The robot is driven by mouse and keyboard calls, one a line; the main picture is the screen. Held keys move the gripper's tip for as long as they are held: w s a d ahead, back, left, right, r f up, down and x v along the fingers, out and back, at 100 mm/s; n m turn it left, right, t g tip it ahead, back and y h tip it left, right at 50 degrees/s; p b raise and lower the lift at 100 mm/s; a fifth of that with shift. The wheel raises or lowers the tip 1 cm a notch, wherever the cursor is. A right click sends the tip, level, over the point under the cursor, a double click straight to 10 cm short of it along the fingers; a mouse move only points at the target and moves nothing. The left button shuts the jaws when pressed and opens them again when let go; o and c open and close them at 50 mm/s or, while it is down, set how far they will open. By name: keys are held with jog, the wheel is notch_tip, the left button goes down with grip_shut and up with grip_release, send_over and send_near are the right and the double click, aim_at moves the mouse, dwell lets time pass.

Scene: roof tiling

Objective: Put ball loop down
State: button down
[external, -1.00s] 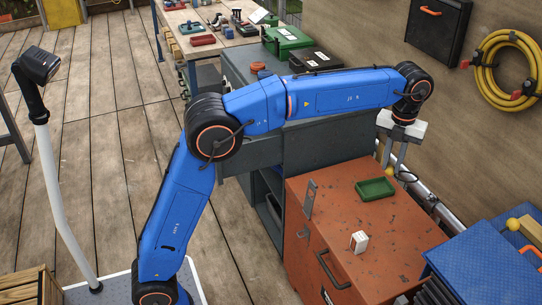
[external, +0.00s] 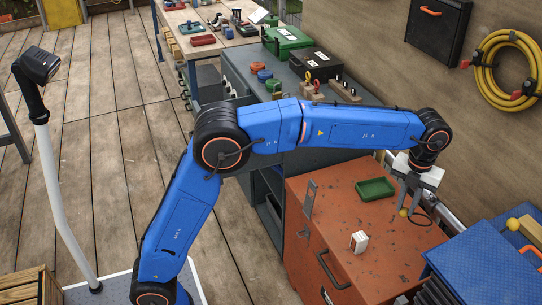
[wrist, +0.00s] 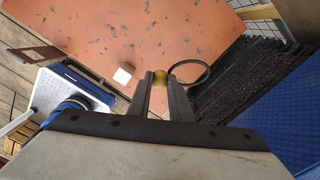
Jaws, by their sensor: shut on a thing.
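The ball loop has a yellow ball and a thin dark ring. My gripper (external: 411,200) is shut on the ball loop's yellow ball (external: 403,212). The dark ring (external: 420,217) sticks out to the right of the fingers, over the orange-red cabinet top (external: 385,265). In the wrist view the yellow ball (wrist: 159,77) sits between the fingertips (wrist: 160,88), and the ring (wrist: 206,70) reaches to the right. I cannot tell whether the loop touches the top.
A green tray (external: 375,188) and a white block (external: 359,241) stand on the orange-red top. Blue textured cases (external: 480,262) stand to the right, and a plank wall is behind. The top's front part is largely clear.

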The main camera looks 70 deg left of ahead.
send_near(391, 251)
notch_tip(391, 251, down, 5)
jog(key=shift+f, duration=0.1)
dwell(0.6)
jog(key=c, duration=1.6)
grip_release()
